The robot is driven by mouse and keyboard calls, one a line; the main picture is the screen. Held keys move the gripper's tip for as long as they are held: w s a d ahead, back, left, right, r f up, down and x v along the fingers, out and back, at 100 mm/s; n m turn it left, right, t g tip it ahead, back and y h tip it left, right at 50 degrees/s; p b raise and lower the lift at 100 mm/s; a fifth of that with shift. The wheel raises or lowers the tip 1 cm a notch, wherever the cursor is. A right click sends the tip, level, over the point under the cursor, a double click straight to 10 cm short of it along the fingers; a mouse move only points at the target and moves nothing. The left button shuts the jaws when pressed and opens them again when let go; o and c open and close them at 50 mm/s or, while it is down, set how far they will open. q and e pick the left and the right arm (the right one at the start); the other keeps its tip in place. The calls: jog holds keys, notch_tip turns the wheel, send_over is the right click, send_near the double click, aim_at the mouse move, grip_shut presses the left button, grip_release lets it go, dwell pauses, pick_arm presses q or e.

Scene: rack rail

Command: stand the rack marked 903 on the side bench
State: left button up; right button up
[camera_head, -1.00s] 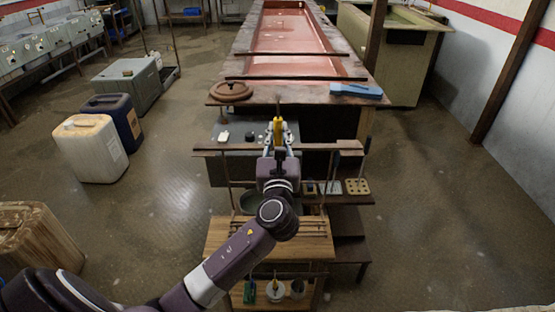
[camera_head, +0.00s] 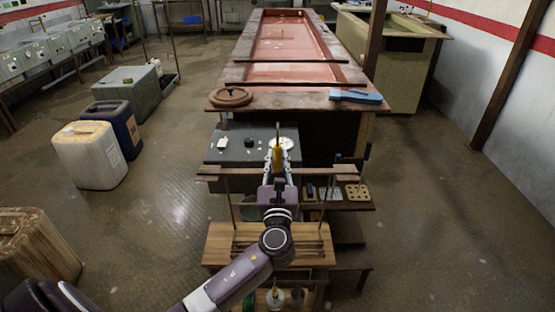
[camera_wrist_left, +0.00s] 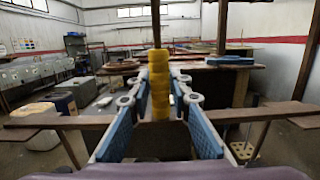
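My left gripper (camera_head: 278,160) is shut on an upright yellow-wrapped grip with a dark tip. The grip (camera_wrist_left: 160,88) sits between the blue finger pads in the left wrist view. A brown crossbar (camera_head: 222,172) with thin rods hanging down runs to both sides of the gripper. It also shows in the left wrist view (camera_wrist_left: 285,112). It seems to belong with the held grip, but the fingers hide the join. No number 903 is readable. A low wooden bench (camera_head: 222,240) with rods lying on it stands below the gripper. My right gripper is not in view.
A grey-topped table (camera_head: 232,150) with small items stands behind the crossbar. A shelf holds a yellow holed block (camera_head: 357,192) at right. Beyond are a long red-lined tank (camera_head: 290,45) and a blue object (camera_head: 355,96). Jerrycans (camera_head: 90,155) stand left; floor on both sides is open.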

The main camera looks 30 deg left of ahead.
pick_arm(q)
jog(key=shift+o, duration=1.4)
jog(key=shift+r, duration=0.1)
jog(key=b+v, duration=0.1)
jog(key=v, duration=1.1)
jog(key=shift+b, duration=0.3)
